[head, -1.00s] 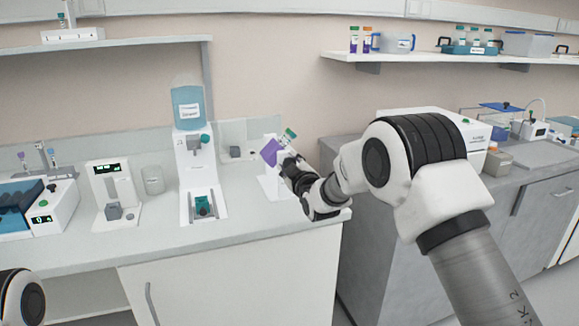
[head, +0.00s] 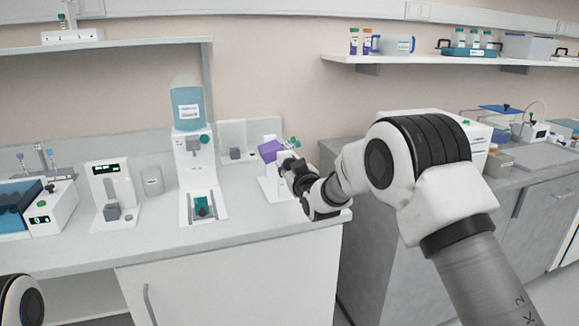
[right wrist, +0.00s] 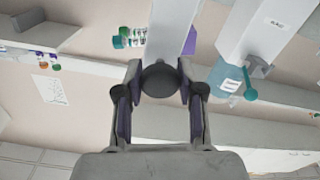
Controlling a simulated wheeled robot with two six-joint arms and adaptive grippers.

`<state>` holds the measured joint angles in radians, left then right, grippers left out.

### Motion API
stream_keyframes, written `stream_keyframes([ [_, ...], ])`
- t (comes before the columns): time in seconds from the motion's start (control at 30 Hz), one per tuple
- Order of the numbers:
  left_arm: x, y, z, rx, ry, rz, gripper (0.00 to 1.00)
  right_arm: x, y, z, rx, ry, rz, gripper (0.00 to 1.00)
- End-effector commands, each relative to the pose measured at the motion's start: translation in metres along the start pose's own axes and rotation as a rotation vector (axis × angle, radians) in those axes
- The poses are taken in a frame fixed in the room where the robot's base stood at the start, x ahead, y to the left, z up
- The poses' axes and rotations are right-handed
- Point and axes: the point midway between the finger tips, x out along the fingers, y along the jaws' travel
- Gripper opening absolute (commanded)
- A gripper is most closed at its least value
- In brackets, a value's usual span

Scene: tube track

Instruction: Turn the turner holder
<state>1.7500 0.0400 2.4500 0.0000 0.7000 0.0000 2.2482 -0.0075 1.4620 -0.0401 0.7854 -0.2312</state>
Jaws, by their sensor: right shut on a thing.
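The turner stands at the right end of the white bench, with a white stand (head: 275,190) and a purple holder (head: 270,148) on top. A green-capped tube (head: 294,142) shows beside the holder; it also shows in the right wrist view (right wrist: 130,38), where a purple strip of the holder (right wrist: 189,42) is visible. My right gripper (head: 285,167) is at the front right of the turner. In the right wrist view my right gripper (right wrist: 160,88) is shut on a dark round knob (right wrist: 160,78). My left gripper is out of the picture.
A dispenser with a blue bottle (head: 187,108) stands left of the turner, with a teal piece on its base. A beaker (head: 152,181) and a small white instrument (head: 112,190) are farther left. The bench front between them is clear. A shelf (head: 440,59) hangs at upper right.

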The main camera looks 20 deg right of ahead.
Motion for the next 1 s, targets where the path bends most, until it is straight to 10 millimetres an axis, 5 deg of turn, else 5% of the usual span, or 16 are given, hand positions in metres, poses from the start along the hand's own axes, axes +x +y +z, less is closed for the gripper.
stream_keyframes([
  [1.0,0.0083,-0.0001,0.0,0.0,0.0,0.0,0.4,-0.0001,-0.0002,0.0006,0.506,-0.001,0.0,0.03],
])
